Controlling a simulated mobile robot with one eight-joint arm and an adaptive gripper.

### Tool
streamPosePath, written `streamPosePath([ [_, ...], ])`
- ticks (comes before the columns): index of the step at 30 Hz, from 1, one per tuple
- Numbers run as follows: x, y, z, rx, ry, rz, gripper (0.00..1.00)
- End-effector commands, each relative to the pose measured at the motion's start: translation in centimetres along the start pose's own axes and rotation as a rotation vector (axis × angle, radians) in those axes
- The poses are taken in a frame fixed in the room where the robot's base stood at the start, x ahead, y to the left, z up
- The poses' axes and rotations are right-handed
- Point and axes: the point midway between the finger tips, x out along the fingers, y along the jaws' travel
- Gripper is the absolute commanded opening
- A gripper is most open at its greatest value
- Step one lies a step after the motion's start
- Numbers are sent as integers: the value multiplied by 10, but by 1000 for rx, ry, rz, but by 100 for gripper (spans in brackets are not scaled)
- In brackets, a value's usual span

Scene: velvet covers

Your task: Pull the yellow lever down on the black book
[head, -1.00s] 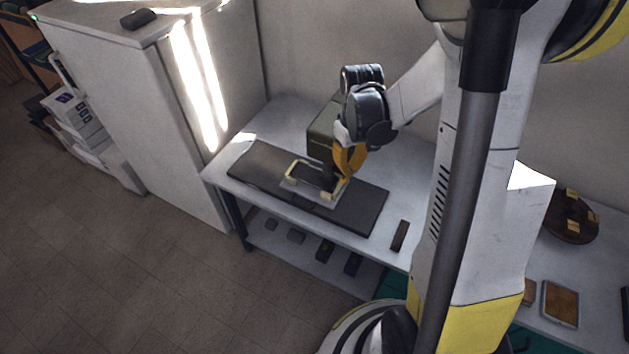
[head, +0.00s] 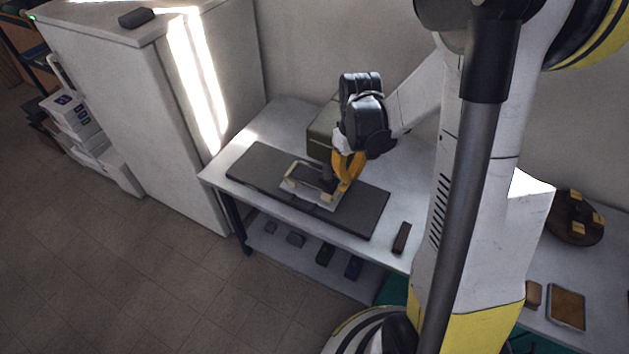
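The black book (head: 312,178) lies on a pale metal plate (head: 325,201) on a long dark mat on the table. Pale yellow bars (head: 291,183) frame the book's left and far sides; I cannot make out which part is the lever. A dark upright piece (head: 327,173) stands at the book's right end. My gripper (head: 345,185) points down at the right end of the plate, with orange-yellow fingers close to the dark piece. The fingers overlap the plate's right edge in the picture, and contact is unclear. Their gap and anything between them are too small to tell.
An olive box (head: 322,126) stands behind the mat, close to my wrist. A small brown block (head: 402,238) lies right of the mat (head: 362,217). A white cabinet (head: 130,110) stands left of the table (head: 222,163). The table's left end is mostly clear.

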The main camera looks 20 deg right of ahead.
Motion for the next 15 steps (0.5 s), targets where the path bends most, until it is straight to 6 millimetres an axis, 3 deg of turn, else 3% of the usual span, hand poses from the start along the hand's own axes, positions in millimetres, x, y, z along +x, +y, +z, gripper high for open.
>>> streamPosePath([
  [7,4,0,0,0,0,0,0],
  [15,23,0,0,0,0,0,0],
])
